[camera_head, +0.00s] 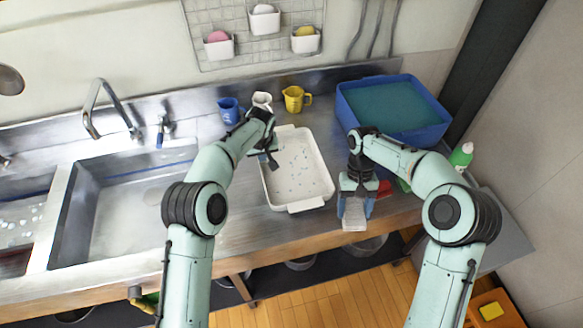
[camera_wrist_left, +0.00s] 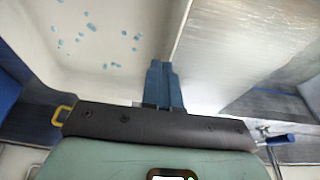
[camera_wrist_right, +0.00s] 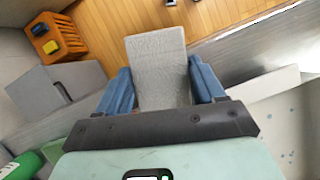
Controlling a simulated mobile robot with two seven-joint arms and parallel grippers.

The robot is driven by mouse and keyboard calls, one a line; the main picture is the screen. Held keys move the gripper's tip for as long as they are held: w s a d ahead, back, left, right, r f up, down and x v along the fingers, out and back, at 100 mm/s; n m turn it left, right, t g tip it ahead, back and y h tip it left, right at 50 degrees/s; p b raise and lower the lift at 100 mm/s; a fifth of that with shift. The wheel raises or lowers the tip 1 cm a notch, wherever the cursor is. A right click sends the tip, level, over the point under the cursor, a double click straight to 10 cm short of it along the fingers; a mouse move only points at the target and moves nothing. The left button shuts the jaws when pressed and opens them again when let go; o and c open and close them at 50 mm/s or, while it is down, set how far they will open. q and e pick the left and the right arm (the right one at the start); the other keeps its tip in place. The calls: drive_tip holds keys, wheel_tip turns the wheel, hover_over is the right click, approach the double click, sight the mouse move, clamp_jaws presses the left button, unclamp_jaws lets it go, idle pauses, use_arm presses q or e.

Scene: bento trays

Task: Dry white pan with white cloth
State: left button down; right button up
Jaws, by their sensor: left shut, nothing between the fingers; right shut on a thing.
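The white pan (camera_head: 306,205) lies on the steel counter with blue water drops scattered over its inside; it also shows in the left wrist view (camera_wrist_left: 150,22) and the right wrist view (camera_wrist_right: 265,113). My left gripper (camera_head: 272,160) is at the pan's left side, its fingers (camera_wrist_left: 160,72) together and empty, beside the pan's edge; whether they touch it I cannot tell. My right gripper (camera_head: 356,207) is shut on the pale grey-white cloth (camera_head: 355,223), right of the pan near the counter's front edge. The cloth (camera_wrist_right: 157,55) looks flat between its blue fingers.
A blue tub (camera_head: 432,130) stands at the back right, a green bottle (camera_head: 462,155) beside it. Behind the pan are a yellow jug (camera_head: 294,98), a white cup (camera_head: 262,100) and a blue cup (camera_head: 228,110). A sink (camera_head: 130,200) is on the left.

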use_arm(q)
drive_tip(key=shift+f, duration=0.5)
use_arm(e)
drive_tip(key=shift+s+f, duration=0.1)
drive_tip(key=shift+f, duration=0.05)
use_arm(q)
drive_tip(key=shift+r, duration=0.1)
